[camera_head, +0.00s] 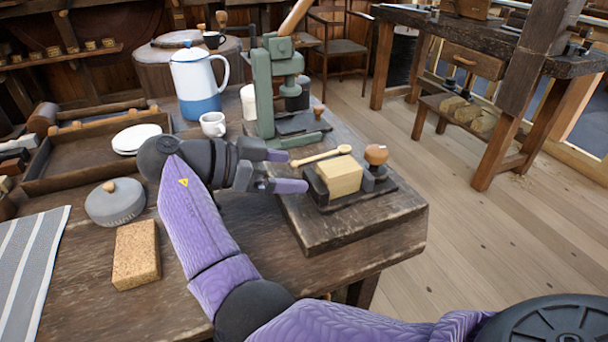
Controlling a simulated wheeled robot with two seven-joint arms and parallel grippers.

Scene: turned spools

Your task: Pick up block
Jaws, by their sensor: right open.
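A pale yellow block (340,176) sits on a dark tray (360,200) at the right end of the table. My right gripper (284,171) is just left of the block, with its two purple-tipped fingers spread and nothing between them. The nearer fingertip is close to the block's left side; I cannot tell whether it touches the tray. A brown cork-like block (136,254) lies at the front left of the table, well apart from the gripper. My left gripper is not in view.
A wooden-knobbed stamp (376,160) stands just right of the pale block, and a wooden spoon (321,156) lies behind it. A green press (263,95), a white mug (213,124) and a blue-white pot (198,85) stand farther back.

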